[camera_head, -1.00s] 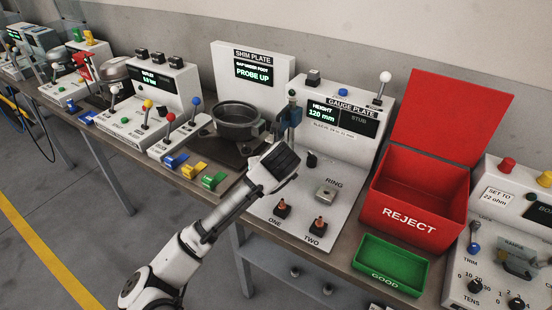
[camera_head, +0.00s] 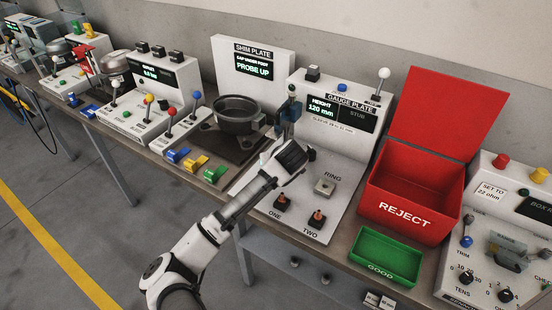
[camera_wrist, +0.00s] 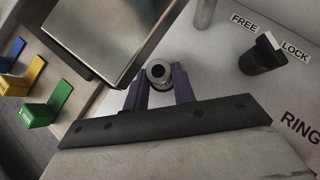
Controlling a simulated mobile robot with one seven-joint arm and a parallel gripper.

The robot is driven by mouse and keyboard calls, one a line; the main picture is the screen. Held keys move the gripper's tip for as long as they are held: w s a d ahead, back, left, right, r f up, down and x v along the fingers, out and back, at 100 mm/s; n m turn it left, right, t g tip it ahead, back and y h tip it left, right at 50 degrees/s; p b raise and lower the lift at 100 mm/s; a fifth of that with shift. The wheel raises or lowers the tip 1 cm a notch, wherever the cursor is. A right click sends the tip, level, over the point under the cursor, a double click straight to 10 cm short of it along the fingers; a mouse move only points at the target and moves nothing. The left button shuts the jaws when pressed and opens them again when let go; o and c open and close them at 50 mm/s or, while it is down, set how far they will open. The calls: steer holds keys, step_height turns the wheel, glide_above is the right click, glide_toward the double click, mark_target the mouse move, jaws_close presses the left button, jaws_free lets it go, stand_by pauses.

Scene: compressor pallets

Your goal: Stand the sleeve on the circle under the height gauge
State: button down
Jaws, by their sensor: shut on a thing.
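The sleeve (camera_wrist: 157,70) is a small grey metal ring seen end-on in the wrist view. My gripper (camera_wrist: 160,84) is shut on it, with a purple finger on each side. The fingers and sleeve are hidden there. A large metal block (camera_wrist: 105,35) is close beside the sleeve at upper left in the wrist view. The circle is not visible.
A FREE/LOCK lever (camera_wrist: 262,54) stands right of the sleeve. The RING seat (camera_head: 325,186) and pegs ONE (camera_head: 281,203) and TWO (camera_head: 317,218) are nearer the front. A red REJECT box (camera_head: 412,204) and green GOOD tray (camera_head: 387,258) are to the right.

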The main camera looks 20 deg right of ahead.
steer(key=c, duration=1.2)
jaws_free()
steer(key=shift+o, duration=0.2)
